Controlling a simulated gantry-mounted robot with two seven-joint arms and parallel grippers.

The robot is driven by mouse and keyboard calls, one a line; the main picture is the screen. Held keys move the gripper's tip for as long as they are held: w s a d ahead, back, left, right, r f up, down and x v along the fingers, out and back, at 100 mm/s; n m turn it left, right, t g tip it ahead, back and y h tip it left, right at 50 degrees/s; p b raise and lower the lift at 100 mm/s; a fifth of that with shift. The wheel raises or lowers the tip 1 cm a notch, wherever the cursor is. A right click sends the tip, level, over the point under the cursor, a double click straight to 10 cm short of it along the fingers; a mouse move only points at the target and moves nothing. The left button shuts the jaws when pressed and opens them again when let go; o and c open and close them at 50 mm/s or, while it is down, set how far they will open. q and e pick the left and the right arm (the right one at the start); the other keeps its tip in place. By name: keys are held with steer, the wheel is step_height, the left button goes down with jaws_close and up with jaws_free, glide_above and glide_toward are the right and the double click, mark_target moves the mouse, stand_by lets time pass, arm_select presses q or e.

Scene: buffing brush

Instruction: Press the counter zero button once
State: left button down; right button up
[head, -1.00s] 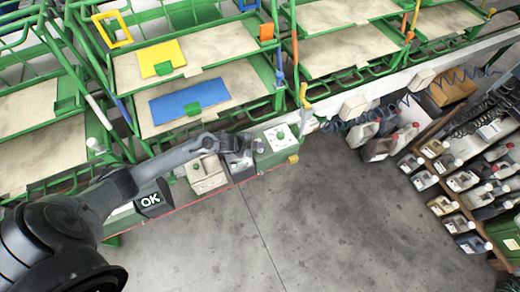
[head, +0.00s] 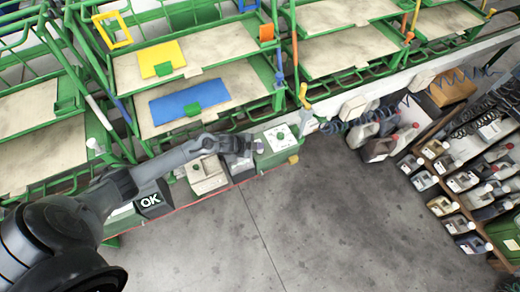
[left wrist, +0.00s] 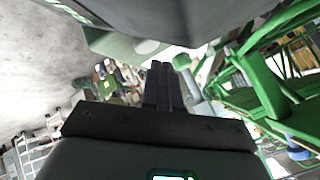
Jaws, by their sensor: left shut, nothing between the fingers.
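A row of boxes hangs along the front rail in the head view. It has a dark box marked OK (head: 152,200), a beige box (head: 206,175) with buttons, a dark box (head: 241,170), and a green box (head: 280,140) with a white face and a dark centre dot. I cannot read which one carries the counter zero button. My left gripper (head: 254,146) is shut and empty, over the top of the dark box and close to the green box. Contact cannot be told. Its closed fingers also show in the left wrist view (left wrist: 162,70). My right gripper is out of view.
Green racks with beige shelves (head: 210,40) stand behind the boxes, holding a blue panel (head: 188,101) and a yellow panel (head: 161,59). Shelves of bottles (head: 455,185) stand at the right. The grey floor (head: 300,230) in front is clear.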

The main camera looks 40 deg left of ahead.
arm_select(q)
steer(key=shift+f, duration=0.15)
stand_by(0.7)
steer(key=shift+f+b, duration=0.3)
steer(key=shift+f, duration=0.05)
stand_by(0.5)
